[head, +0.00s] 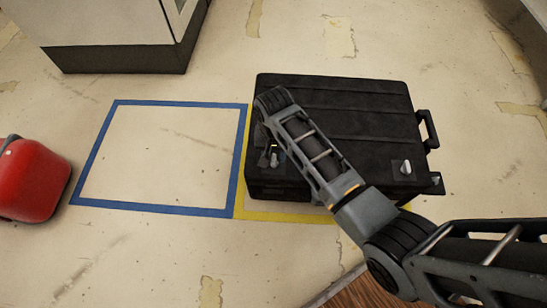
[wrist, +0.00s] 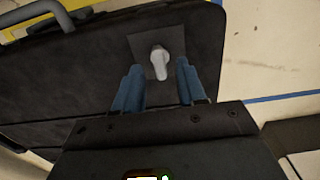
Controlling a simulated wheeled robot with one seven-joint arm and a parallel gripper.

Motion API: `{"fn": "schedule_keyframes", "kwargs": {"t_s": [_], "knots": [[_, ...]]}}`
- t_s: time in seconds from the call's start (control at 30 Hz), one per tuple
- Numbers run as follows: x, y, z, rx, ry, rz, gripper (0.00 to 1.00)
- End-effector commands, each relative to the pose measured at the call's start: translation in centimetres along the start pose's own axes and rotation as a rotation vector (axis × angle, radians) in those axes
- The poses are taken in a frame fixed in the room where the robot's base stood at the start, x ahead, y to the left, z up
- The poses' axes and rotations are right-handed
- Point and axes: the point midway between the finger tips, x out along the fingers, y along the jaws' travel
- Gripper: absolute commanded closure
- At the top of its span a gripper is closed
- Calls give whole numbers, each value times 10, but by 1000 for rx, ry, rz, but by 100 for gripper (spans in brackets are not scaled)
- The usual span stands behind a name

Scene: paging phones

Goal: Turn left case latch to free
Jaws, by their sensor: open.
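The black case (head: 345,110) lies flat on the floor, lid closed. Its left latch (wrist: 158,60) is a small light-grey knob on a square dark plate; in the wrist view its long side runs nearly up and down the picture. My gripper (head: 267,145) is over the case's front left corner in the head view, partly hiding that latch. In the wrist view its two blue fingers (wrist: 160,73) are open, one on each side of the latch, with visible gaps. I cannot tell whether either finger touches it. The right latch (head: 405,167) is clear of my gripper.
The case stands in a yellow floor outline (head: 290,217). An empty blue outline (head: 155,208) is to its left, with a red object (head: 30,180) beyond. A grey cabinet (head: 110,25) stands at the back left. The case's handle (head: 429,130) sticks out on its right.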

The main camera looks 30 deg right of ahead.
Motion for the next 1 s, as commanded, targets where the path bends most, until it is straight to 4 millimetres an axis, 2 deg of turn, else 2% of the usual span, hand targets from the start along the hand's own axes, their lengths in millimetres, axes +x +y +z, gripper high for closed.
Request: {"fn": "schedule_keyframes", "kwargs": {"t_s": [0.03,0.13,0.47,0.9,1.0], "knots": [[8,0,0,0,0,0,60],[15,0,0,0,1,-1,60],[17,0,0,0,1,-1,60],[17,0,0,0,1,-1,100],[17,0,0,0,1,-1,100]]}}
